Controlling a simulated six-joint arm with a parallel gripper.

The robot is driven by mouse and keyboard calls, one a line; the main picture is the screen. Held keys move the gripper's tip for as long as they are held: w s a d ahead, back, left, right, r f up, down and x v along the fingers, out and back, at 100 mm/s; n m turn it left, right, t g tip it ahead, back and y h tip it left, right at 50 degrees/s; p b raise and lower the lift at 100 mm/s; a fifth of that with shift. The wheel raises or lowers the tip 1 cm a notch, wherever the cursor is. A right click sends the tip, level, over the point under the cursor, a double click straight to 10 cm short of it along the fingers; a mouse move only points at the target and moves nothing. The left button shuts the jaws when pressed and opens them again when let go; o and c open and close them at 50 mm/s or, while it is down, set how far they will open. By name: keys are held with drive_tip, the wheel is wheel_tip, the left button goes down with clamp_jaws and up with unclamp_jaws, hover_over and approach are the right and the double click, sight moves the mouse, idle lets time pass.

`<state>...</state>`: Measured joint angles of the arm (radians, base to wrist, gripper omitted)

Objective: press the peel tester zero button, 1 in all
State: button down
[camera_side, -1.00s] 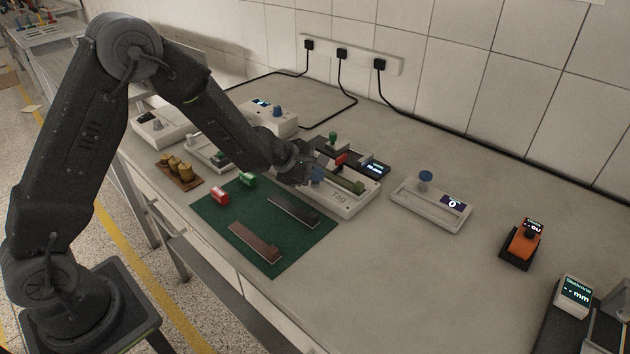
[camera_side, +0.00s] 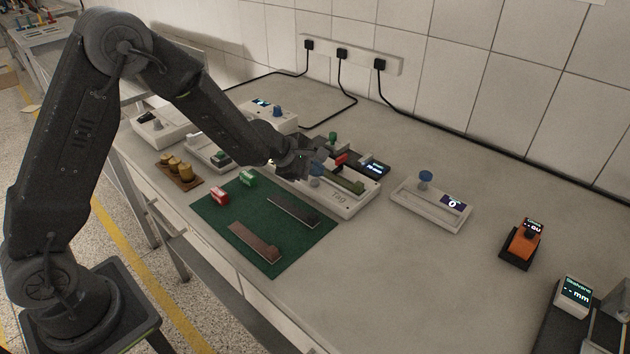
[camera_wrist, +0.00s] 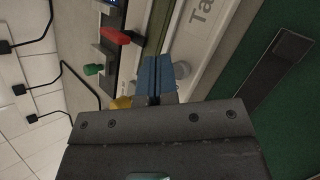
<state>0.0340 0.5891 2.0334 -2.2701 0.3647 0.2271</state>
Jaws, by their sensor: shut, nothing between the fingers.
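A long white device (camera_side: 340,202) with lettering and an olive-green strip lies at mid-bench. Its lettering, beginning "Ta", shows in the wrist view (camera_wrist: 203,12). Behind it is a dark device (camera_side: 352,157) with a red part (camera_side: 340,159), a green knob (camera_side: 333,138) and a lit display (camera_side: 375,169). I cannot tell which device is the peel tester or which part is its zero button. My gripper (camera_side: 316,169) is shut and empty over the white device's left end. In the wrist view its blue fingertips (camera_wrist: 154,62) are together beside a pale round knob (camera_wrist: 182,70); contact is unclear.
A green mat (camera_side: 248,225) with two dark strips lies in front. A white device with a blue knob (camera_side: 425,178) stands right, an orange meter (camera_side: 524,240) farther right. More white devices (camera_side: 270,117) and brass weights (camera_side: 180,170) are left.

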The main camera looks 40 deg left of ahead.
sight(315, 183)
drive_tip(key=shift+r, duration=0.1)
drive_tip(key=shift+r, duration=2.4)
drive_tip(key=shift+r, duration=0.1)
drive_tip(key=s+d+r+m+g+h, duration=0.1)
drive_tip(key=s+d+r+m, duration=0.3)
drive_tip(key=s+r+m, duration=0.25)
drive_tip(key=s+d+r+m+h, duration=0.2)
drive_tip(key=s+d+r+m, duration=0.1)
drive_tip(key=s+r+m, duration=0.4)
drive_tip(key=s+a+m+g+y, duration=0.1)
drive_tip(key=s+a+m+y, duration=0.1)
drive_tip(key=s, duration=0.7)
drive_tip(key=s+a+m+y, duration=0.3)
drive_tip(key=s+m, duration=0.3)
drive_tip(key=s, duration=0.4)
drive_tip(key=shift+a+m+g+y, duration=0.3)
drive_tip(key=shift+m+g+y, duration=0.1)
drive_tip(key=shift+y, duration=0.5)
